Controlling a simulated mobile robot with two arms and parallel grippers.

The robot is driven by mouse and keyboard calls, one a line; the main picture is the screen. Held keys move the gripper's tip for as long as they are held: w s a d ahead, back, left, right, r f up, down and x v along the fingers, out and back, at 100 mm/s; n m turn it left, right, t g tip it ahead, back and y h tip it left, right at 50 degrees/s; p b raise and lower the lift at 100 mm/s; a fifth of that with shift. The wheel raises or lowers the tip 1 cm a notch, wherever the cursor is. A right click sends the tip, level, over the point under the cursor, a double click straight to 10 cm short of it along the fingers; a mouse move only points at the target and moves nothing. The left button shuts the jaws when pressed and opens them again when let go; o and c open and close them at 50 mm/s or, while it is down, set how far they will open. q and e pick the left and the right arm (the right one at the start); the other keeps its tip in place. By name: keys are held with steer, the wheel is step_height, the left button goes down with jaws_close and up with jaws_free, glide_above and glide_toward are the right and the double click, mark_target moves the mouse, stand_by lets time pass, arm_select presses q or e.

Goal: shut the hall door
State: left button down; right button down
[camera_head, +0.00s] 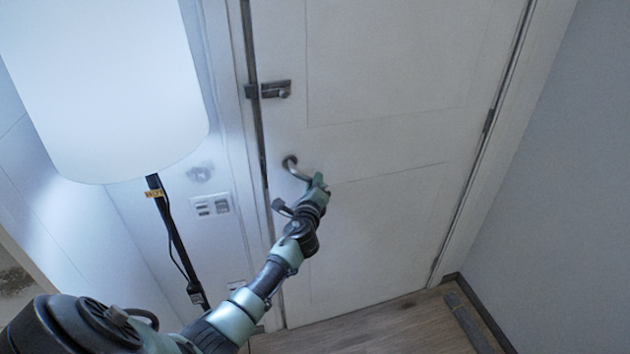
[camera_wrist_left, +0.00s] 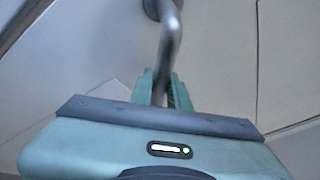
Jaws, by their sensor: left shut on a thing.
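The white hall door (camera_head: 390,90) fills the middle of the head view. A dark line runs down its left edge beside the frame; I cannot tell whether the door is fully latched. Its metal lever handle (camera_head: 292,165) sits near that left edge. My left gripper (camera_head: 318,184) is shut on the handle's free end. In the left wrist view the curved handle (camera_wrist_left: 170,38) runs down between the two green fingers of my left gripper (camera_wrist_left: 162,88). My right gripper is not in view.
A lit floor lamp with a large white shade (camera_head: 105,90) and dark pole (camera_head: 175,235) stands left of the door, close to my left arm. A metal latch (camera_head: 275,90) sits above the handle. A grey wall (camera_head: 560,180) bounds the right; wooden floor (camera_head: 385,325) lies below.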

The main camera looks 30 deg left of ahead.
arm_select(q)
steer(key=shift+a, duration=0.1)
steer(key=shift+w+a+h, duration=0.4)
steer(key=shift+w+a, duration=0.15)
steer(key=shift+a, duration=0.25)
steer(key=c, duration=1.3)
jaws_free()
steer(key=shift+c, duration=0.2)
steer(key=v, duration=0.7)
steer(key=shift+s+d, duration=0.2)
steer(key=shift+s, duration=0.15)
steer(key=shift+f, duration=0.1)
